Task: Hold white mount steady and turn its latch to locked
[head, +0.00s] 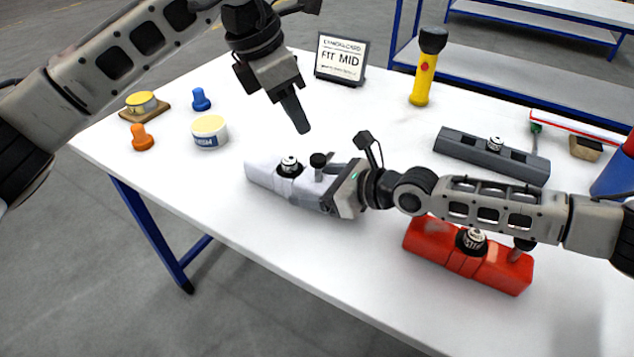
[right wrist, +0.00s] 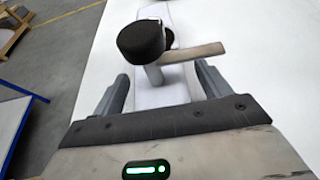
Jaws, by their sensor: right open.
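The white mount (head: 262,175) lies on the white table, left of its middle, with a small round fitting (head: 289,166) on top. Its latch (head: 318,160) has a black knob on a post. In the right wrist view the latch knob (right wrist: 146,40) has a tan lever pointing right. My right gripper (head: 330,182) is at the mount's right end; in its wrist view the open fingers (right wrist: 162,88) stand either side of the mount near the latch post. Contact is not clear. My left gripper (head: 298,120) points down above and behind the mount, empty; its finger gap is not visible.
A red mount (head: 425,240) lies under my right arm. A grey mount (head: 470,147), yellow flashlight (head: 420,85) and sign (head: 341,59) reading "FIT MID" are behind. A tin (head: 209,132), orange peg (head: 141,138) and blue peg (head: 201,99) stand left. The table's front edge is close.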

